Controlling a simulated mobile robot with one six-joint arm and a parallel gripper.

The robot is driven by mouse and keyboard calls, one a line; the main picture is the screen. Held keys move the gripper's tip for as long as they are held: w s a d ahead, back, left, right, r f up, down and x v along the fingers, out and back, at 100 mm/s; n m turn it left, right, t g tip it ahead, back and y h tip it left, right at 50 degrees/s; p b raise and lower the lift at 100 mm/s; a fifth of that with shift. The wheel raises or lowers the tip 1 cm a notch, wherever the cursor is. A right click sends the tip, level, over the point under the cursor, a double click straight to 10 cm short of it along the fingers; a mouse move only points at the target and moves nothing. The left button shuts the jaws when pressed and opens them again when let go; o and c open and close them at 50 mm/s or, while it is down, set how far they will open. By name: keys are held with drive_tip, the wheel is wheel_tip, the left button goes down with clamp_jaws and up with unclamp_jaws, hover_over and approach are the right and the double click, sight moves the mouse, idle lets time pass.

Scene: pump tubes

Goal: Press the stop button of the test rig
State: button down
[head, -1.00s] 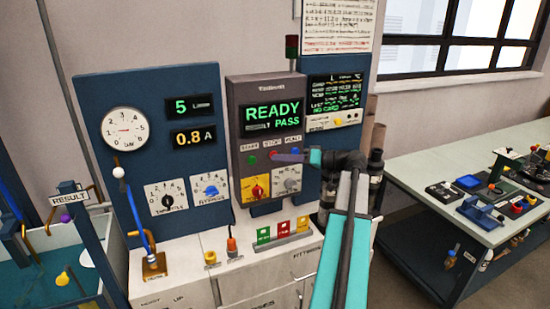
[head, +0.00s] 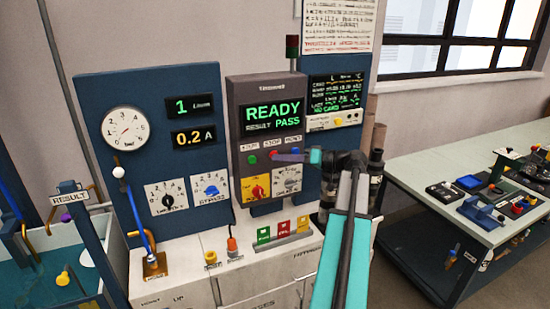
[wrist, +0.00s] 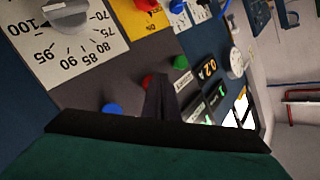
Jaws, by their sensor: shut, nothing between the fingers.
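The test rig's grey control panel (head: 262,92) shows READY and RESULT PASS in green. Below its screen sit a green button (head: 254,159), a red button (head: 271,155) under the STOP label, and a blue button (head: 297,150). My gripper (head: 279,157) is shut and empty, with its tips at the red button. In the wrist view the red button (wrist: 148,81) peeks out beside the dark fingertips (wrist: 158,80), partly hidden by them. The blue button (wrist: 112,109) and green button (wrist: 181,62) lie to either side, clear of the fingers. I cannot tell whether the tips touch the red button.
A red-yellow switch (head: 257,188) and a grey dial (head: 287,180) sit below the buttons. The left board has a gauge (head: 125,128) and displays reading 1 and 0.2 A. A workbench (head: 425,163) with parts stands at the right.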

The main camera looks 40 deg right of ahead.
drive_tip(key=shift+w+d+b, duration=0.15)
drive_tip(key=shift+w+b, duration=0.1)
drive_tip(key=shift+b, duration=0.1)
drive_tip(key=shift+w+r, duration=0.1)
drive_tip(key=shift+r, duration=0.15)
drive_tip(key=shift+b, duration=0.35)
idle(0.5)
drive_tip(key=s+a+b, duration=0.1)
drive_tip(key=s+a, duration=0.1)
drive_tip(key=s, duration=0.3)
drive_tip(key=shift+s+a+f, duration=0.2)
drive_tip(key=shift+s+f, duration=0.05)
drive_tip(key=shift+s, duration=0.1)
drive_tip(key=shift+s, duration=0.1)
idle(1.0)
